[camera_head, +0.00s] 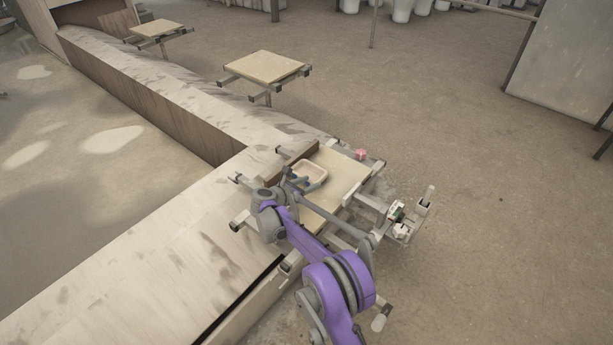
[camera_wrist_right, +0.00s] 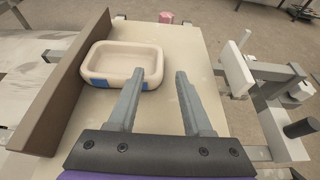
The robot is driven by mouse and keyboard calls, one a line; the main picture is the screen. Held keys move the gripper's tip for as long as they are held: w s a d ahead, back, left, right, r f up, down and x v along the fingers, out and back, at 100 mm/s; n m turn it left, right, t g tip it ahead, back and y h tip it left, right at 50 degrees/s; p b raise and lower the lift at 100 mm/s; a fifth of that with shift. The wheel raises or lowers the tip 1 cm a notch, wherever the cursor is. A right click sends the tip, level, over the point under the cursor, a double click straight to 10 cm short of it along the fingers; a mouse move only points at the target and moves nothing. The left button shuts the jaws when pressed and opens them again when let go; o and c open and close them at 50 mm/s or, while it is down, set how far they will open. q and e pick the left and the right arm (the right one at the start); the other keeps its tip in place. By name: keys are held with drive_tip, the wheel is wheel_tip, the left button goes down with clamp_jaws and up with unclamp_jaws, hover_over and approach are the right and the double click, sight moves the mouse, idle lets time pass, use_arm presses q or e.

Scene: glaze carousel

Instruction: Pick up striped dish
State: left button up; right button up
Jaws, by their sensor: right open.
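The dish is a cream, rounded rectangular tray with blue patches on its outer side; it shows in the wrist view (camera_wrist_right: 112,60) and in the head view (camera_head: 314,174). It sits upright on a pale board (camera_wrist_right: 190,50), beside a brown upright strip (camera_wrist_right: 52,92). I cannot tell whether the finger touches the dish. My left gripper is not in view.
A small pink block (camera_head: 361,154) is at the board's far edge. Grey brackets and clamps (camera_head: 400,212) stick out at the board's right. Two more pale boards, one nearer (camera_head: 266,67) and one farther (camera_head: 160,29), stand along the long ledge (camera_head: 180,95). Floor at right is open.

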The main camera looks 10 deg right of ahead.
sight(322, 177)
drive_tip(key=b+x, duration=0.1)
drive_tip(key=x, duration=0.5)
drive_tip(key=shift+w+d+f, duration=0.1)
drive_tip(key=shift+d+f, duration=0.1)
clamp_jaws()
drive_tip(key=shift+r, duration=0.1)
idle(1.1)
